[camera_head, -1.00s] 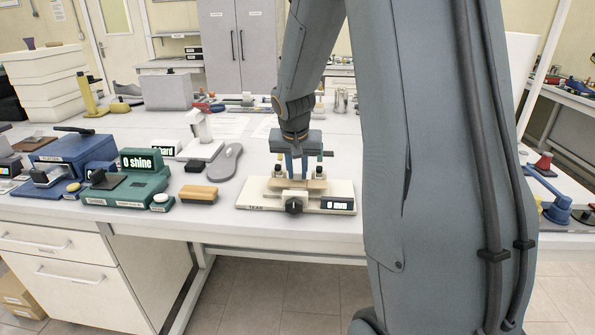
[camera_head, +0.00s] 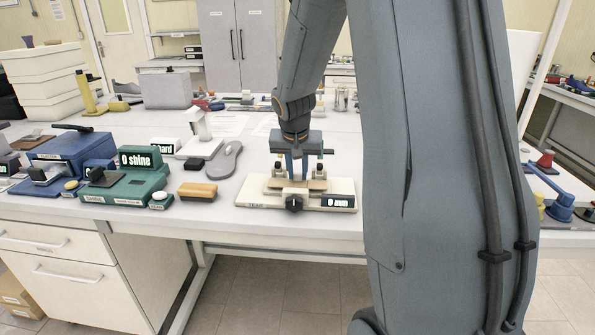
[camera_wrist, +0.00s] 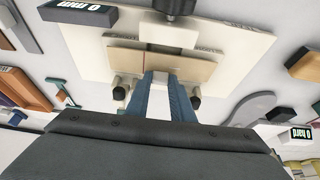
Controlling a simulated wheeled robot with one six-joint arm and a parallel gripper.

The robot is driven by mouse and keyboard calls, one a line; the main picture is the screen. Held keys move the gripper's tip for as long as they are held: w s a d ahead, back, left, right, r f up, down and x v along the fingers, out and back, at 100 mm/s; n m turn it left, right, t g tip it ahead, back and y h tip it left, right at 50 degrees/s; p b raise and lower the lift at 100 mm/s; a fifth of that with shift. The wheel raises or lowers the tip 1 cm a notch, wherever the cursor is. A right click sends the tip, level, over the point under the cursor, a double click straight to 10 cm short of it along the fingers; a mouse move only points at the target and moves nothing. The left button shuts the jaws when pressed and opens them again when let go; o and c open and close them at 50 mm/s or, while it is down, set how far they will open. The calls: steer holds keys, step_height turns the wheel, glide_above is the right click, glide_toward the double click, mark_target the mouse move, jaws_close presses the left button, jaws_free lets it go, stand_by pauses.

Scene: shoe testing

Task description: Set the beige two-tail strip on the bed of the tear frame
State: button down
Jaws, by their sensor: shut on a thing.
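The cream tear frame (camera_head: 335,202) stands near the front edge of the bench, with a black knob (camera_head: 294,203) at its front and a "0 mm" display. My gripper (camera_head: 293,176) points straight down over the middle of the frame and is shut on the beige two-tail strip (camera_head: 316,185). In the wrist view the strip (camera_wrist: 190,70) lies flat at the frame's bed between the two clamp posts, with a slit line showing. The blue fingers (camera_wrist: 160,88) reach its near edge. I cannot tell whether its underside touches the bed.
A green "0 shine" tester (camera_head: 140,180) and a tan-topped block (camera_head: 198,191) stand left of the frame. A grey shoe sole (camera_head: 224,160) lies behind the block. A blue device (camera_head: 70,155) stands farther left.

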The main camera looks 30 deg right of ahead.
steer(key=shift+f+b, duration=0.4)
steer(key=shift+f, duration=0.15)
steer(key=c, duration=1.5)
jaws_free()
steer(key=shift+o, duration=0.2)
steer(key=shift+r, duration=0.15)
steer(key=v, duration=0.7)
steer(key=shift+r+b, duration=0.3)
steer(key=shift+b, duration=0.15)
steer(key=shift+s, duration=0.1)
